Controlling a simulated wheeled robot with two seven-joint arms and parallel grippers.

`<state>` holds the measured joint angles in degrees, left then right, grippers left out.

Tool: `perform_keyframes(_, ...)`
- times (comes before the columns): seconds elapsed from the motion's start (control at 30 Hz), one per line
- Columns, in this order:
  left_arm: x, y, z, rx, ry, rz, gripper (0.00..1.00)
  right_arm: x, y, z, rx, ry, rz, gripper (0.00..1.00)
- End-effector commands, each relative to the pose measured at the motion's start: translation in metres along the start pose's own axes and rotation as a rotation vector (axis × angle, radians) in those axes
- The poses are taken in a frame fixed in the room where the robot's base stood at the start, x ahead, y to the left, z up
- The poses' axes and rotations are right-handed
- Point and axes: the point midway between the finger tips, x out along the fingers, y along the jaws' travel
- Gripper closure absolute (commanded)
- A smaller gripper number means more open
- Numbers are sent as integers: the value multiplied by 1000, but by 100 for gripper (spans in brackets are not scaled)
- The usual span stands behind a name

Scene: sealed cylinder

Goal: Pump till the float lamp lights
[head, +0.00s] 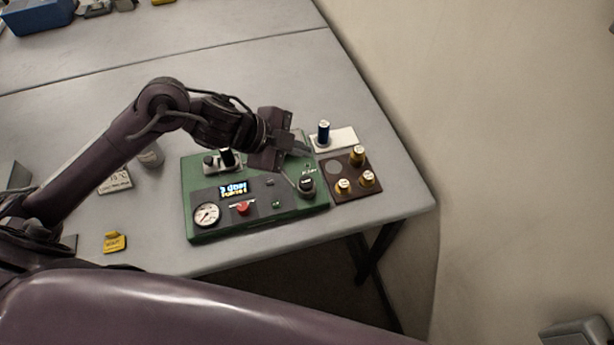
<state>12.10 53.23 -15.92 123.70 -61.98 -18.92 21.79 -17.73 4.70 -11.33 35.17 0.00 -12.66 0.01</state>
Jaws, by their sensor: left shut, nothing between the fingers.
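A green panel unit (192,190) lies on the grey table. It carries a round white gauge (207,214), a small lettered display (233,188), a red control (242,208) and a small green lamp or button (276,204); I cannot tell whether it is lit. A black knob (306,185) stands near the panel's right edge, with a thin rod beside it. My right gripper is not in view.
A brown board (347,189) with several gold-capped pieces adjoins the panel's right side. A yellow tag (114,242) and a grey cup (151,155) are left. The table's right edge is close.

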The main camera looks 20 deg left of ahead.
Motion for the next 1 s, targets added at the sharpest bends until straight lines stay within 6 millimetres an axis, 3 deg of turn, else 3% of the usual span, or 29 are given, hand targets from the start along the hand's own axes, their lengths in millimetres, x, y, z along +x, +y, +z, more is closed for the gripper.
perform_keyframes(0.17,2,1,1,-1,0,-2,100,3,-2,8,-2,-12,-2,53)
perform_keyframes(0.5,25,18,18,-1,-1,-2,100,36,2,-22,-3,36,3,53)
perform_keyframes(0.73,49,34,36,-1,-1,-3,100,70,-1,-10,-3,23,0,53)
perform_keyframes(1.0,62,44,45,-2,-1,-3,100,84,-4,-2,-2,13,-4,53)
